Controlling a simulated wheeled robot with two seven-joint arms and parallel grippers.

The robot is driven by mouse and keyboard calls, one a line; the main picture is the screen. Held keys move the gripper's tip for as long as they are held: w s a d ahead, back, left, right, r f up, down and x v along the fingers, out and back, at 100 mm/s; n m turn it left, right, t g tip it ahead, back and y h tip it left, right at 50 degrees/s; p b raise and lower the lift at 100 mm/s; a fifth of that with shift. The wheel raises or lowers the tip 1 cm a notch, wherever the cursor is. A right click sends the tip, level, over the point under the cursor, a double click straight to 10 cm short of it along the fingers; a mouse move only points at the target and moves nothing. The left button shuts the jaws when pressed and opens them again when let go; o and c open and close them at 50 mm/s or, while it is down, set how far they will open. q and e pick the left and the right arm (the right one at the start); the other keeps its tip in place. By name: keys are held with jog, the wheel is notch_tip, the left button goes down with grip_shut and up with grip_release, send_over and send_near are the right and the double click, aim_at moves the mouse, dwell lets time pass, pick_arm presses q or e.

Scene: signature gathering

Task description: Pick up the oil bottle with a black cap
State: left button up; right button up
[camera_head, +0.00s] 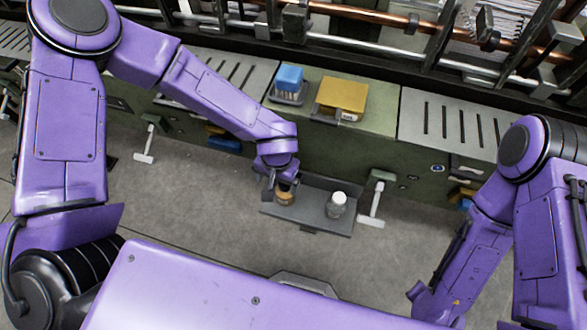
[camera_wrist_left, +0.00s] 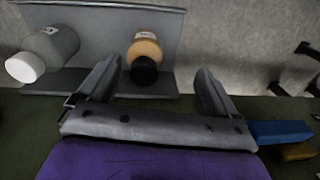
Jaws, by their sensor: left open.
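The oil bottle (camera_head: 284,197) is amber with a black cap and stands on a small grey shelf (camera_head: 315,218). In the left wrist view the bottle (camera_wrist_left: 145,46) shows its black cap (camera_wrist_left: 144,71) toward me. My left gripper (camera_head: 284,184) is just above the bottle in the head view and hides part of it. In the left wrist view my left gripper (camera_wrist_left: 158,66) is open, with the cap between its fingertips, nearer the left finger. I cannot tell whether a finger touches it.
A grey bottle with a white cap (camera_head: 337,204) stands to the right on the same shelf; it also shows in the left wrist view (camera_wrist_left: 52,47). A blue box (camera_head: 289,80) and a yellow box (camera_head: 342,97) sit on the green bench top (camera_head: 378,112) behind.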

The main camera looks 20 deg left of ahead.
pick_arm(q)
jog(key=shift+w+d+r+m+h, duration=0.2)
jog(key=shift+w+d+r, duration=0.15)
jog(key=shift+r, duration=0.15)
jog(key=shift+w+d+r+m+h, duration=0.1)
jog(key=shift+w+d+r+h, duration=0.2)
jog(key=shift+r, duration=0.2)
jog(key=shift+w+f, duration=0.2)
jog(key=f, duration=0.9)
jog(key=shift+d+f, duration=0.2)
jog(key=shift+f, duration=0.15)
jog(key=c, duration=1.1)
jog(key=shift+r, duration=0.1)
